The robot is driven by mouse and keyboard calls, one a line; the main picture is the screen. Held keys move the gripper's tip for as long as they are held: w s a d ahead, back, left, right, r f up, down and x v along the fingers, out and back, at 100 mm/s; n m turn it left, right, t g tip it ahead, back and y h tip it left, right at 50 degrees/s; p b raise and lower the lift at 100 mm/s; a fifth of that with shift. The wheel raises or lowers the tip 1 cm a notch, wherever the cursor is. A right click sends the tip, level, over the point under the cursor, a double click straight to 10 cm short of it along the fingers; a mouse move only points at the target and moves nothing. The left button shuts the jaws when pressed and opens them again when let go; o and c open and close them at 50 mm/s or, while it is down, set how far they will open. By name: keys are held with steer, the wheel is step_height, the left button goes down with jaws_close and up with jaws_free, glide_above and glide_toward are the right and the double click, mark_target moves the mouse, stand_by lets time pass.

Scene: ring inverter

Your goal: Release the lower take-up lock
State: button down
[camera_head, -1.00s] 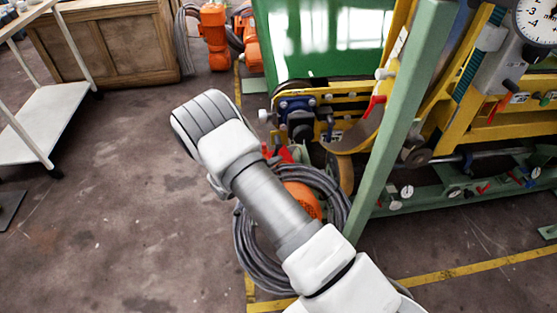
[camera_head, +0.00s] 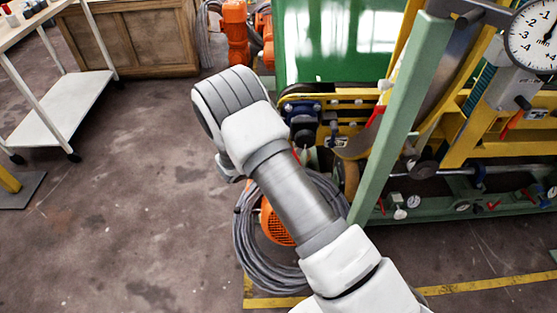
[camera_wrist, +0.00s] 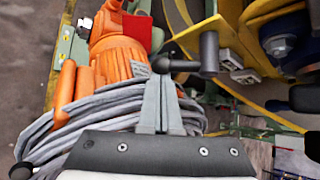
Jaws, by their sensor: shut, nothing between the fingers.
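My gripper (camera_wrist: 162,78) shows in the wrist view with its grey fingers together and empty. A dark lever with a round knob (camera_wrist: 160,65) and a black cylindrical end (camera_wrist: 208,54) lies right at the fingertips; whether they touch it I cannot tell. No label shows, so I cannot tell whether this lever is the lower take-up lock. In the head view my own arm hides the gripper. A red-handled lever (camera_head: 376,115) shows there on the yellow frame.
An orange motor (camera_wrist: 118,55) and a coil of grey cable (camera_wrist: 45,140) lie close beside the fingers. A green post (camera_head: 398,120) stands right of my arm. A white cart (camera_head: 65,103) is at left. Floor between cart and arm is clear.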

steer(key=shift+a+r+m+y+b, duration=0.25)
steer(key=shift+a+r+m+y, duration=0.1)
steer(key=shift+r+y, duration=0.25)
steer(key=shift+a+r+m+y+b, duration=0.25)
steer(key=shift+a+r+y, duration=0.15)
steer(key=shift+y, duration=0.2)
steer(key=shift+w+r, duration=0.1)
steer(key=shift+r, duration=0.1)
